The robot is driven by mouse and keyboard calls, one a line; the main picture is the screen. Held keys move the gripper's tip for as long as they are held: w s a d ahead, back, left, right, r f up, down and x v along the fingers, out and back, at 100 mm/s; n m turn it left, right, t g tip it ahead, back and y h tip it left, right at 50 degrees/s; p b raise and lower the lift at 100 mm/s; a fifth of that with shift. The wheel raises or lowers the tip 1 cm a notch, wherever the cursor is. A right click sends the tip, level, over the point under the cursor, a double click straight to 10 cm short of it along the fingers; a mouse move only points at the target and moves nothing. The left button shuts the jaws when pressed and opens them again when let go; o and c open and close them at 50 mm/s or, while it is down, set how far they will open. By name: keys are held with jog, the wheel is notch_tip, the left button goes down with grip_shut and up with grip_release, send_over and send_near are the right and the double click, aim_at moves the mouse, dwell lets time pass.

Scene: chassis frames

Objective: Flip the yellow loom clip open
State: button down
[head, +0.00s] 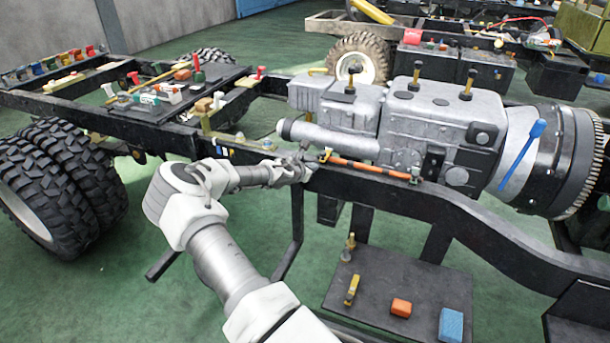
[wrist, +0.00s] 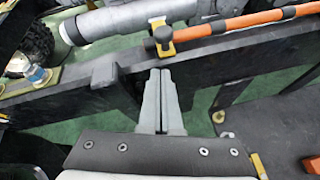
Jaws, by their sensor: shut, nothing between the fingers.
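The yellow loom clip (head: 325,155) sits on the top edge of the black chassis rail, at the left end of an orange loom (head: 370,168) with dark bands. In the wrist view the yellow clip (wrist: 163,48) is just beyond my fingertips, with the dark loom end at it. I cannot tell whether the clip's flap is open or closed. My gripper (head: 306,167) is at the rail, close to the clip's left side in the head view. In the wrist view my gripper (wrist: 161,73) is shut and empty, its fingers together and apart from the clip.
The black rail (wrist: 220,62) runs across behind my fingers. A grey engine and gearbox (head: 430,125) stands behind the loom. A low dark shelf (head: 385,290) below holds an orange block (head: 401,308) and a blue block (head: 451,325).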

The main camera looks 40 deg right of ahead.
aim_at(321, 159)
jog(key=shift+d+r, duration=0.8)
jog(key=shift+r, duration=0.1)
jog(key=shift+r, duration=0.1)
jog(key=shift+d+r+y+p, duration=0.15)
jog(key=shift+r+y+p, duration=0.15)
jog(key=shift+p, duration=0.3)
jog(key=shift+f, duration=0.1)
jog(key=shift+r+g+y+p, duration=0.65)
jog(key=shift+y+p, duration=0.45)
jog(key=shift+p, duration=0.5)
